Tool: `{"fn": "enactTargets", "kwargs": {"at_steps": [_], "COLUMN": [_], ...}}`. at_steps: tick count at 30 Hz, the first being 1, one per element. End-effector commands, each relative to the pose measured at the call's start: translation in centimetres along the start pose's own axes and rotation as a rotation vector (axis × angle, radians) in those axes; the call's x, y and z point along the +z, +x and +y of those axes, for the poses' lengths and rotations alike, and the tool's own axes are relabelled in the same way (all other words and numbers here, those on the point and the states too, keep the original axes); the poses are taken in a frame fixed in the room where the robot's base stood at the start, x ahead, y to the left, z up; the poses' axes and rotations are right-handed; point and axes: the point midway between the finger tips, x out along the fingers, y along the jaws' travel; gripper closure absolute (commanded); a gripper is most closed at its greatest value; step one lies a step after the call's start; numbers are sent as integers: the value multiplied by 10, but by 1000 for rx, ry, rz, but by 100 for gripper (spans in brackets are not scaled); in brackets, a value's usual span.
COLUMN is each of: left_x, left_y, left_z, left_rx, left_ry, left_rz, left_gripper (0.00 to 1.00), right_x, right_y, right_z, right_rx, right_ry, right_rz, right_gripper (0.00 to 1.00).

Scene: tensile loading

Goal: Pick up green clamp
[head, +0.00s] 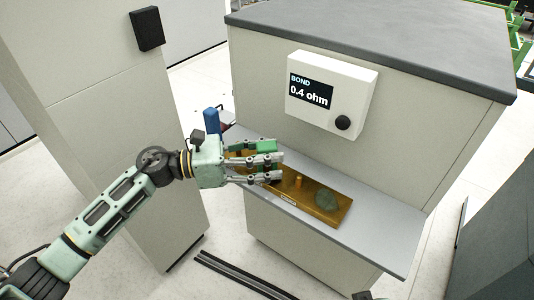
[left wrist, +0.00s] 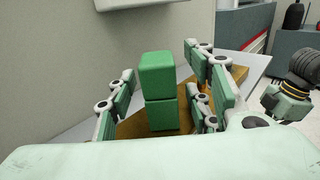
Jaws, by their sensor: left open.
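The green clamp (left wrist: 160,90) appears in the left wrist view as an upright, two-part green block above the wooden board. It stands between the spread fingers of my left gripper (left wrist: 165,100), with visible gaps on both sides. In the head view the bright green top of the clamp (head: 265,146) shows at the fingers, and its lower part is mostly hidden by them. My left gripper (head: 270,165) is open and reaches over the left end of the board from the left.
A white meter (head: 330,90) reading 0.4 ohm is on the cabinet face behind. A blue object (head: 212,120) stands behind my left wrist.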

Motion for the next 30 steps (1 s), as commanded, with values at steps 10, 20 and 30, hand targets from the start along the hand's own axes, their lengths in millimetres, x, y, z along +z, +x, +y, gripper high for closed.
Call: {"fn": "enactTargets", "kwargs": {"at_steps": [10,20,30], "left_x": [0,0,3], "left_y": [0,0,0], "left_z": [0,0,0], "left_rx": [1,1,1], "left_ry": [-1,-1,1], "left_rz": [0,0,0], "left_gripper": [67,96,100], "right_x": [0,0,0], "right_y": [0,0,-1], "right_z": [0,0,0], "right_rx": [0,0,-1], "right_ry": [0,0,0], "right_rz": [0,0,0], "right_gripper": [100,100,100]}}
